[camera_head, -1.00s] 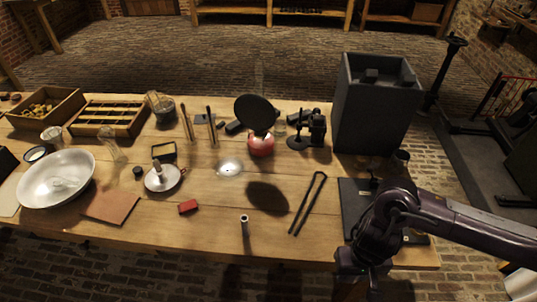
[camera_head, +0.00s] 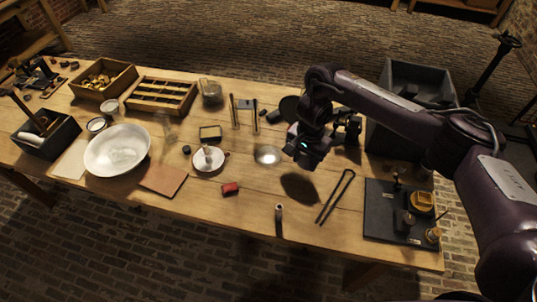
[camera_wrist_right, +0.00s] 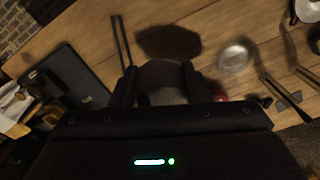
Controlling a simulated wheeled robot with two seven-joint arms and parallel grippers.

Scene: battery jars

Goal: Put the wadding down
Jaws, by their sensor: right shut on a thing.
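My right gripper (camera_head: 306,158) is above the middle of the table, near the dark disc on its stand. In the right wrist view, its fingers (camera_wrist_right: 160,80) are shut on a dim, greyish-brown rounded thing (camera_wrist_right: 162,75), which appears to be the wadding. In the head view the gripper hides this thing. I cannot tell its full shape. My left gripper is not in view.
A dark oval patch (camera_head: 300,188) lies on the wooden table (camera_head: 330,232), beside black tongs (camera_head: 336,196). A dark board (camera_head: 385,228) with small brass parts is at right, by a grey box (camera_head: 415,75).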

